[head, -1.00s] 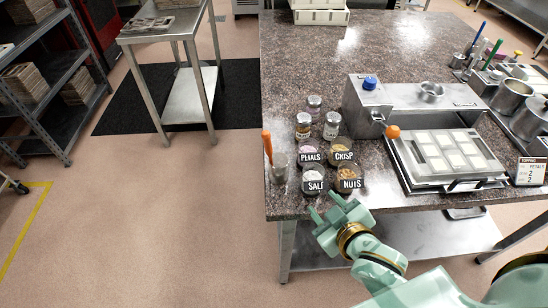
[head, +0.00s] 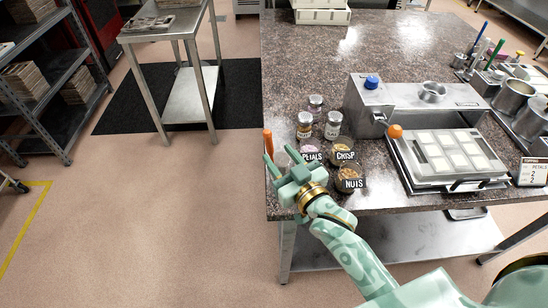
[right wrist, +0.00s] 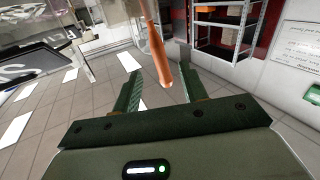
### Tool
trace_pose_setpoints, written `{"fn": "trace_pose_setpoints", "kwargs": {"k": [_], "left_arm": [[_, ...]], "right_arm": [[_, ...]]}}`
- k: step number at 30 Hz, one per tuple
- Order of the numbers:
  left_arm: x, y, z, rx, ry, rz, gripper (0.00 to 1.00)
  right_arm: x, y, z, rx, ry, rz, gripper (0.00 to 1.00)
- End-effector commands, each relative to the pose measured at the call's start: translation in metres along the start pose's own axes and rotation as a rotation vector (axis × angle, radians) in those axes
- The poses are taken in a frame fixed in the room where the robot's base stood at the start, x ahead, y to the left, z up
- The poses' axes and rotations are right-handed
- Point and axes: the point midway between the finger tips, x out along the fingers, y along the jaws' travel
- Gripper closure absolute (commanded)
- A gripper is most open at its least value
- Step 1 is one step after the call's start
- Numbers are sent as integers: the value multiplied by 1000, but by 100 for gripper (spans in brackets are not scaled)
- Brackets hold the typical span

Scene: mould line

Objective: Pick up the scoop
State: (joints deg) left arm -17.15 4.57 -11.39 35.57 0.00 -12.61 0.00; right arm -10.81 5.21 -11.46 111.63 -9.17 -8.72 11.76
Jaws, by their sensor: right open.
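The scoop's orange handle (head: 267,142) stands up at the left edge of the stone counter in the head view. Its lower part and the metal cup it stood in are mostly hidden behind my right gripper. My right gripper (head: 280,160) is open and empty, close to the handle. In the right wrist view, the orange handle (right wrist: 155,50) shows between and beyond the two spread fingers (right wrist: 158,78). I cannot tell whether they touch it. My left gripper is out of view.
A metal machine with a mould tray (head: 455,152) is further right.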

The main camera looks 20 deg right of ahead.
Motion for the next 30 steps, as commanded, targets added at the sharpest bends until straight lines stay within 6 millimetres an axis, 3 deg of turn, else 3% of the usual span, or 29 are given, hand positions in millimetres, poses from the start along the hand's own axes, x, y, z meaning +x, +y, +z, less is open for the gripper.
{"fn": "trace_pose_setpoints", "kwargs": {"k": [12,20,24,25,30], "left_arm": [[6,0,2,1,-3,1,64],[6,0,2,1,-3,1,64],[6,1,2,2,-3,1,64],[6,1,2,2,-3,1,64],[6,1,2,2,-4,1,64]], "right_arm": [[52,-2,-5,0,1,0,57],[55,-2,-5,1,-1,0,57],[55,-2,-5,1,-1,0,96],[55,-2,-5,1,-1,0,100],[55,-2,-5,1,-1,0,100]]}}
